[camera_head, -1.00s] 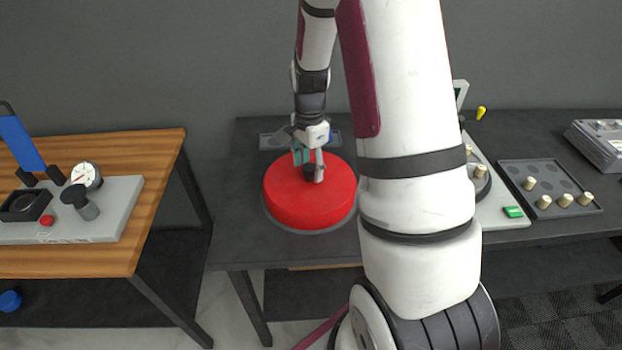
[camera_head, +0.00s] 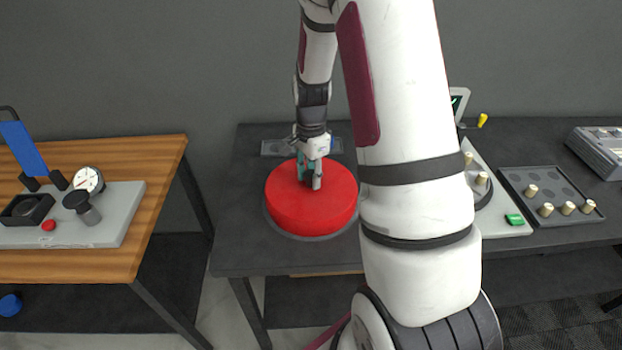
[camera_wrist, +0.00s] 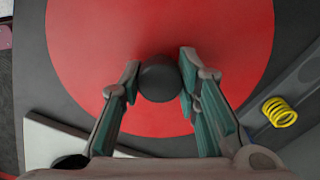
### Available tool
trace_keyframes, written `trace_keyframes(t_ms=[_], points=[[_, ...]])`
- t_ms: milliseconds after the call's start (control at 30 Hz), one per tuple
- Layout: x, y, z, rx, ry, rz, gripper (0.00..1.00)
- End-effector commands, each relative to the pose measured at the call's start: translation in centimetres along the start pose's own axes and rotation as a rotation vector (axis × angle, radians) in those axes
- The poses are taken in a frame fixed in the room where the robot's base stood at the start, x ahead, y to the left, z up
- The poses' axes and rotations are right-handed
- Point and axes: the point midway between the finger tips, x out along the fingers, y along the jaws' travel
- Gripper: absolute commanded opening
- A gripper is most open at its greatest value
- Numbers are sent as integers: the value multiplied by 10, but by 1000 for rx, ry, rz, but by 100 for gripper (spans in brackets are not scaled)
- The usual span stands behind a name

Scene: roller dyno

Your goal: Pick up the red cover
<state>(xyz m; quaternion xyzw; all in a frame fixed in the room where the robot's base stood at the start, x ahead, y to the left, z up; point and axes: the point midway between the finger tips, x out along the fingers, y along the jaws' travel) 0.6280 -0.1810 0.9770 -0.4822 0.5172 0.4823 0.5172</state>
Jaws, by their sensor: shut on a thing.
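The red cover (camera_head: 300,212) is a wide round disc lying on a grey round base on the dark table. Its black knob (camera_wrist: 160,80) stands at its middle and shows between my fingers in the wrist view; in the head view my fingers mostly hide it. My gripper (camera_head: 310,182) points down over the cover and is shut on the knob. The red top (camera_wrist: 75,55) also fills much of the wrist view. I cannot see a gap under the cover.
A yellow spring (camera_wrist: 279,112) lies beside the cover in the wrist view. To the right stand a tray (camera_head: 550,195) with several pegs and a grey device (camera_head: 597,150). A wooden table (camera_head: 90,262) with a grey fixture is at the left.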

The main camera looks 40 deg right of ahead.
Motion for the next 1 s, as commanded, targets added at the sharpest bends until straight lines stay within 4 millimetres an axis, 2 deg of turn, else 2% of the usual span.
trace_keyframes(t_ms=[167, 367, 800, 1000], points=[[-10, -1, 0, 0, 1, -3, 0], [-34, -2, 0, -1, 2, -5, 0], [-44, 104, -5, 4, 0, -2, 0], [-47, 140, -7, 2, 0, -1, 0]])
